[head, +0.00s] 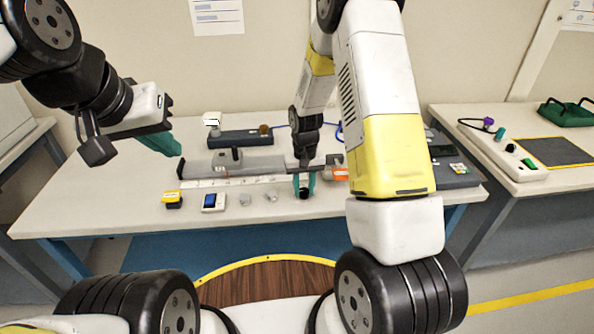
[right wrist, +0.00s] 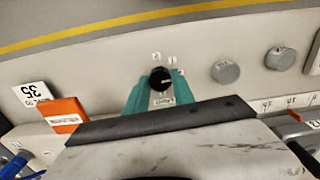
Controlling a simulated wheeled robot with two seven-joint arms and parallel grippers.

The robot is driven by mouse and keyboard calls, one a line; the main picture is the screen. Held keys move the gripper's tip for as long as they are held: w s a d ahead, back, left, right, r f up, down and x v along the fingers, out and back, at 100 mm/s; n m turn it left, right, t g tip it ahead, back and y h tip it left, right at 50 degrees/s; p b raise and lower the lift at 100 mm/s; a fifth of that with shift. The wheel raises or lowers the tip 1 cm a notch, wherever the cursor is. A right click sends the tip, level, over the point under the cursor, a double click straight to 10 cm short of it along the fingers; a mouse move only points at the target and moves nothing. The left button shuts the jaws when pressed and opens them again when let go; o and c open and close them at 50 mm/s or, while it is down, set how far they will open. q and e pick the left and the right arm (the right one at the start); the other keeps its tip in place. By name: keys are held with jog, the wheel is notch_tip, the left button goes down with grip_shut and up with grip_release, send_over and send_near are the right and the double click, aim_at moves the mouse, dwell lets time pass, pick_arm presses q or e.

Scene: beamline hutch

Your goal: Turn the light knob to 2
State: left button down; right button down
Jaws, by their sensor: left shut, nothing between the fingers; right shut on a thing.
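The black light knob (right wrist: 160,78) is on the front part of the pale bench, with small number marks around its top and side and a label plate below it. The marks are too small to read surely, and I cannot tell which one the knob points to. My right gripper (right wrist: 156,88) comes down over it, its teal fingers on either side, shut on the knob. In the head view the right gripper (head: 304,186) is at the bench's front, with the knob mostly hidden between the fingers. My left gripper (head: 168,144) is shut and empty, raised above the bench's left part.
Two grey knobs (right wrist: 225,71) (right wrist: 280,58) sit beside the black one. An orange block (right wrist: 66,114) is close on the other side. A blue-screened meter (head: 213,202) and a yellow-black box (head: 173,199) stand at the front left. A long grey rail (head: 258,164) lies behind.

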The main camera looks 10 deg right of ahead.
aim_at(304, 190)
jog(key=shift+m, duration=0.4)
jog(key=c, duration=1.1)
grip_release()
jog(key=shift+o, duration=0.2)
jog(key=shift+r, duration=0.1)
notch_tip(304, 190, up, 8)
jog(key=shift+f, duration=0.15)
